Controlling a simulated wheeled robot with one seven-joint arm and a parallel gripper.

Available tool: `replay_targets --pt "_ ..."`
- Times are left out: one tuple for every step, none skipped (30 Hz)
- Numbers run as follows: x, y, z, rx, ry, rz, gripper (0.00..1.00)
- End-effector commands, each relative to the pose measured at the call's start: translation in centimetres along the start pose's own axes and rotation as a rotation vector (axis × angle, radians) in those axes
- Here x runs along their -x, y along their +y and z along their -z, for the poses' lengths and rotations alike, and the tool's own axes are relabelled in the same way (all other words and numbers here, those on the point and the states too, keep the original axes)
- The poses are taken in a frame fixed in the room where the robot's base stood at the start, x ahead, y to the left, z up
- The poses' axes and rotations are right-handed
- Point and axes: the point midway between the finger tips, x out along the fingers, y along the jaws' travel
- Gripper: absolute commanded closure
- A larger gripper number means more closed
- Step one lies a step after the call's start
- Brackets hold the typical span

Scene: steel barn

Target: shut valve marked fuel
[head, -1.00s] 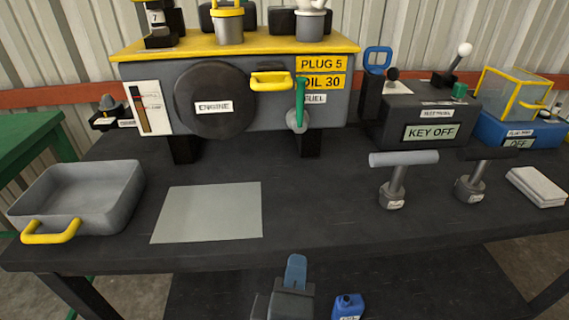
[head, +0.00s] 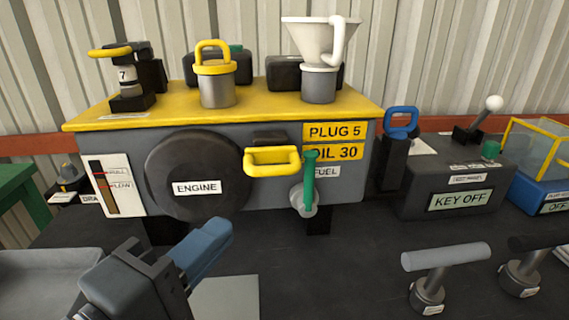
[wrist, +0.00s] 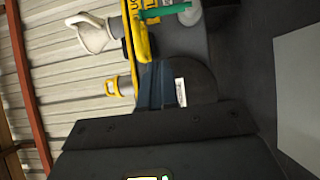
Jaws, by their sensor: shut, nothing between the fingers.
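The fuel valve is a green lever (head: 309,182) on a round grey hub at the lower right of the engine's front, beside a label reading FUEL (head: 326,171). The lever stands upright in the head view. In the wrist view the green lever (wrist: 165,11) shows at the top, with the picture turned on its side. My gripper (head: 222,232) has blue fingers, shut and empty. It is in front of the engine, left of and below the lever, and apart from it.
A yellow handle (head: 272,160) sticks out just left of the lever. The round ENGINE cover (head: 197,158) is behind my gripper. The KEY OFF box (head: 459,199) and a grey T-handle (head: 446,257) stand to the right. The bench between is clear.

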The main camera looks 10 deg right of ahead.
Motion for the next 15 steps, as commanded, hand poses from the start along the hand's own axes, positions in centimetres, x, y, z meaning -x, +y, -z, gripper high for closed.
replay_targets --pt "0.13 0.15 0.04 -0.001 -0.002 -0.001 1.0" --pt "0.15 0.2 0.04 -0.002 -0.004 -0.001 1.0" --pt "0.17 0.24 0.03 -0.002 -0.005 -0.002 1.0" --pt "0.17 0.25 0.03 -0.002 -0.005 -0.002 1.0" --pt "0.17 0.25 0.03 -0.002 -0.005 -0.002 1.0" --pt "0.17 0.24 0.03 -0.002 -0.005 -0.002 1.0" --pt "0.16 0.24 0.03 -0.002 -0.005 -0.002 1.0" --pt "0.16 0.23 0.03 -0.002 -0.005 -0.002 1.0" --pt "0.15 0.23 0.03 -0.002 -0.005 -0.002 1.0" --pt "0.15 0.23 0.03 -0.002 -0.005 -0.002 1.0" --pt "0.14 0.23 0.03 -0.002 -0.005 -0.002 1.0" --pt "0.11 0.23 0.03 -0.002 -0.005 -0.002 1.0" --pt "0.04 0.23 0.02 -0.002 -0.005 -0.002 1.0" --pt "-0.07 0.23 0.02 -0.002 -0.005 -0.001 1.0" --pt "-0.29 0.24 0.02 -0.001 -0.005 -0.001 1.0"
